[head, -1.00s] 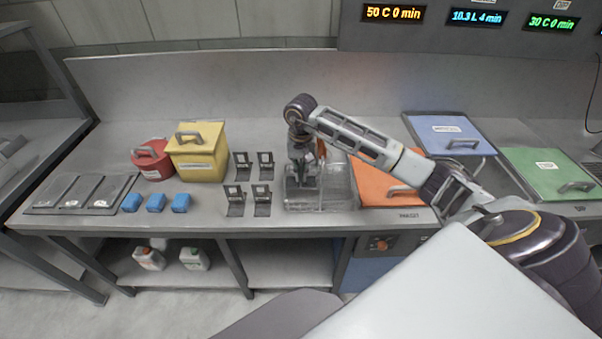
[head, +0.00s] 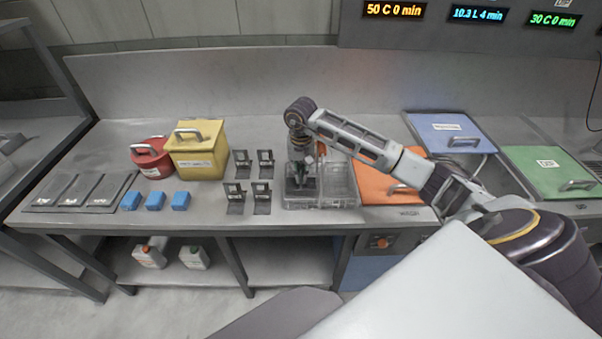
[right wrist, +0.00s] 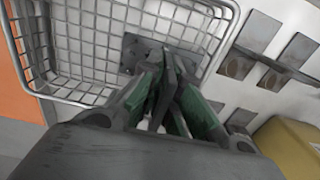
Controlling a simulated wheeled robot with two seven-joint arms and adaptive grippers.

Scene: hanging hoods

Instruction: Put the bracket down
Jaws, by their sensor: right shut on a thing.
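My right gripper (head: 301,184) points down into the left part of a wire basket (head: 341,188) on the bench. In the right wrist view, the fingers (right wrist: 167,85) are shut on a dark bracket (right wrist: 139,50). The bracket's flat plate shows past the fingertips, inside the basket (right wrist: 63,88). The fingers hide much of the bracket, and I cannot tell whether it touches the basket floor. My left gripper is not in view.
Several dark brackets (head: 236,198) stand left of the basket. An orange lid (head: 383,184) lies close on its right. Further left are a yellow box (head: 197,155), a red pot (head: 151,160) and blue blocks (head: 155,201). The basket's right part looks empty.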

